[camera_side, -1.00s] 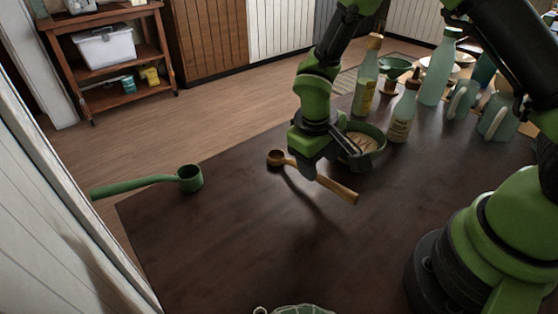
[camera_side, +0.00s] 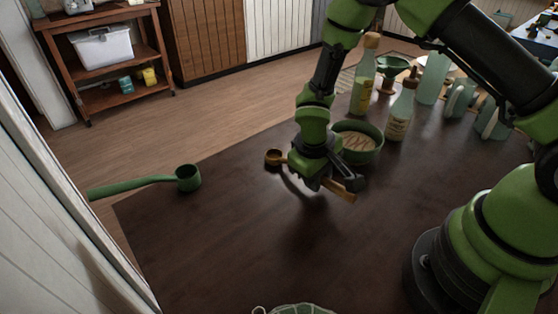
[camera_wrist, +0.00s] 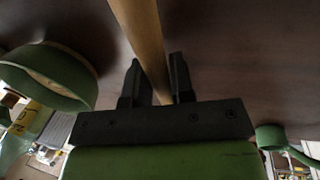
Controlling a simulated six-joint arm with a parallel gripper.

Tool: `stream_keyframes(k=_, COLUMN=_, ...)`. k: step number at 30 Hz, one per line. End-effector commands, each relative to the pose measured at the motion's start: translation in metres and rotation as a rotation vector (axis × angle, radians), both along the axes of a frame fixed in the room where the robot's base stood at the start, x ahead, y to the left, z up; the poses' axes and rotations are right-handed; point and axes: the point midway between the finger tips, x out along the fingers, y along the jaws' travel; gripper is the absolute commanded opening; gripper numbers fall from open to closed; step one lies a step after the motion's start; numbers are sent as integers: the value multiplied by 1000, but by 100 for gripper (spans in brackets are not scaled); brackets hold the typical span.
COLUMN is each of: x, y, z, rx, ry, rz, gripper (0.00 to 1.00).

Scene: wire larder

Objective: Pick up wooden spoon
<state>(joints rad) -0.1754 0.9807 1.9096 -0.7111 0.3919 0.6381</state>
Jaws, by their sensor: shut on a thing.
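The wooden spoon (camera_side: 343,191) lies along the dark table. In the side view its round bowl (camera_side: 273,157) shows left of my gripper and its handle end sticks out to the right. My gripper (camera_side: 326,182) is down at the handle and hides its middle. In the wrist view the pale wooden handle (camera_wrist: 144,30) passes between the two dark fingers of my gripper (camera_wrist: 156,85), which is shut on it. I cannot tell whether the spoon touches the table.
A green bowl (camera_side: 373,154) stands close behind my gripper. Bottles (camera_side: 399,113) and mugs (camera_side: 489,122) stand at the back right. A green ladle (camera_side: 187,179) is at the left table edge. The table's front middle is clear.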

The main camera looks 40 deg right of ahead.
Motion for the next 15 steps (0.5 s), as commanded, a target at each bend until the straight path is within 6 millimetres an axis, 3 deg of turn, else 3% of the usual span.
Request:
stream_keyframes(k=8, x=1, y=0, z=5, rx=0, ry=-3, rz=1, gripper=0)
stream_keyframes(k=15, x=2, y=0, z=39, rx=0, ry=-7, rz=-1, gripper=0)
